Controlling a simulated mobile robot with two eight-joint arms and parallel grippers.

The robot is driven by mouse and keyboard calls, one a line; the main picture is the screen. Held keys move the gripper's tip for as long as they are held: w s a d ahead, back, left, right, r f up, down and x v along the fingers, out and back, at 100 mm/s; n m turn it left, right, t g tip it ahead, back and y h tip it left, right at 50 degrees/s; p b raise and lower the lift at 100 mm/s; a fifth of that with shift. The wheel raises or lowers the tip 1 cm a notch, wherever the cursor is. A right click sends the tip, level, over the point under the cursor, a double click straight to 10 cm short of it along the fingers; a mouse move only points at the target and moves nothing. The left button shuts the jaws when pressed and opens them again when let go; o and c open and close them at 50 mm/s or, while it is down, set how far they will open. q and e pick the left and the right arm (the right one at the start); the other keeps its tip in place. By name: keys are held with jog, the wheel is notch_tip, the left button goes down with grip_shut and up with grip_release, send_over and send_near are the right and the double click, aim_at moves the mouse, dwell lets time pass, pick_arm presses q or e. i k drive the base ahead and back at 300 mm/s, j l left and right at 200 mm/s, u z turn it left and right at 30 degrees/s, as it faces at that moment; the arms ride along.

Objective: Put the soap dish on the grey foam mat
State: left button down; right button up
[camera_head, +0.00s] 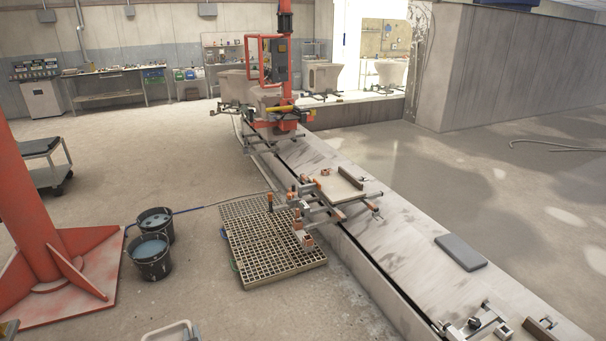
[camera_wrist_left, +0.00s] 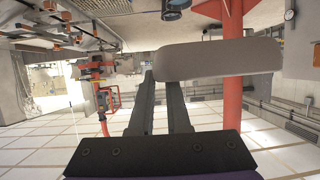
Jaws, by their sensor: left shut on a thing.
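The soap dish (camera_head: 168,328) is a pale, round-cornered dish at the bottom edge of the head view, partly cut off by the frame. In the left wrist view, which is upside down, the soap dish (camera_wrist_left: 220,60) is a grey-taupe slab across the fingertips. My left gripper (camera_wrist_left: 160,80) is shut on one end of it, holding it in the air. The grey foam mat (camera_head: 460,252) lies flat and bare on the long pale ledge. My right gripper is out of view.
The long pale ledge (camera_head: 400,235) carries metal clamp fixtures (camera_head: 335,190) beyond the mat and another clamp (camera_head: 475,325) nearer. A floor grate (camera_head: 270,245), two buckets (camera_head: 152,258) and a red column (camera_head: 40,215) stand left of it. The ledge around the mat is clear.

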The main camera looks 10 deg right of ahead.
aim_at(465, 252)
jog(key=i+z, duration=0.1)
jog(key=i, duration=0.55)
jog(key=i+j+z, duration=0.1)
jog(key=i, duration=0.6)
jog(key=i+z, duration=0.55)
jog(key=z, duration=0.25)
jog(key=i+j+z, duration=0.1)
jog(key=i+z, duration=0.5)
jog(key=z, duration=0.2)
jog(key=i+z, duration=0.2)
jog(key=z, duration=0.25)
jog(key=i+z, duration=0.25)
jog(key=z, duration=0.15)
jog(key=i+j+z, duration=0.15)
jog(key=i+z, duration=0.2)
jog(key=i+j+z, duration=0.4)
jog(key=k+l, duration=0.05)
jog(key=l, duration=0.05)
